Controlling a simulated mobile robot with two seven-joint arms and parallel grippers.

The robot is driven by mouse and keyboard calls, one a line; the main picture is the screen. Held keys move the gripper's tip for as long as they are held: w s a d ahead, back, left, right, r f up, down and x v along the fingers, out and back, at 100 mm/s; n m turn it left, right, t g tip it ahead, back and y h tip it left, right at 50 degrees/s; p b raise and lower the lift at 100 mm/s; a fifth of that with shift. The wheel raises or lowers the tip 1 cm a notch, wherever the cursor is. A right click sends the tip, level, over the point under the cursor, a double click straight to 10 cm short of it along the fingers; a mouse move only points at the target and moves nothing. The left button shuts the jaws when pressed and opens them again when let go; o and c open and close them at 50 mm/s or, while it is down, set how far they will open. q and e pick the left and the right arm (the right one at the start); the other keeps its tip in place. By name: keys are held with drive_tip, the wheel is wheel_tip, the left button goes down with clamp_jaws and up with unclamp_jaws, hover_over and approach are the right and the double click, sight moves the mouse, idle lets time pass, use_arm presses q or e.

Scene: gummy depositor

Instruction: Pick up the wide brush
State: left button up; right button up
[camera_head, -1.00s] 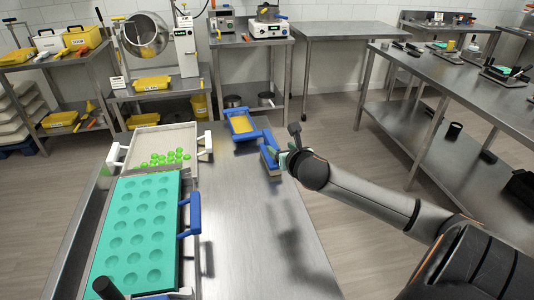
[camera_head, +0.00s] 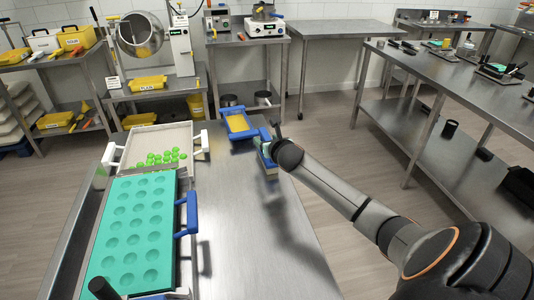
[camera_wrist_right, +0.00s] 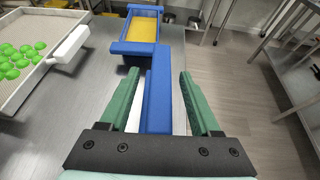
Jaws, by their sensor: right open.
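The wide brush (camera_head: 268,169) has a blue handle and a pale lower part in the head view. It is on the steel table near its right edge, by the blue tray. In the right wrist view, its long blue handle (camera_wrist_right: 157,95) runs between the two green fingers of my right gripper (camera_wrist_right: 160,88). The fingers are apart, with a visible gap on the right side and a smaller one on the left. In the head view my right gripper (camera_head: 262,146) is at the brush and partly hides it. My left gripper is not in view.
A blue tray with a yellow inside (camera_head: 238,123) is just beyond the brush. A teal mould (camera_head: 112,240) and a white-handled tray (camera_head: 127,157) with green gummies are to the left. The table's middle (camera_head: 235,225) is bare.

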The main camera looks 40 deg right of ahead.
drive_tip(key=shift+w, duration=0.1)
clamp_jaws()
idle(0.5)
idle(0.9)
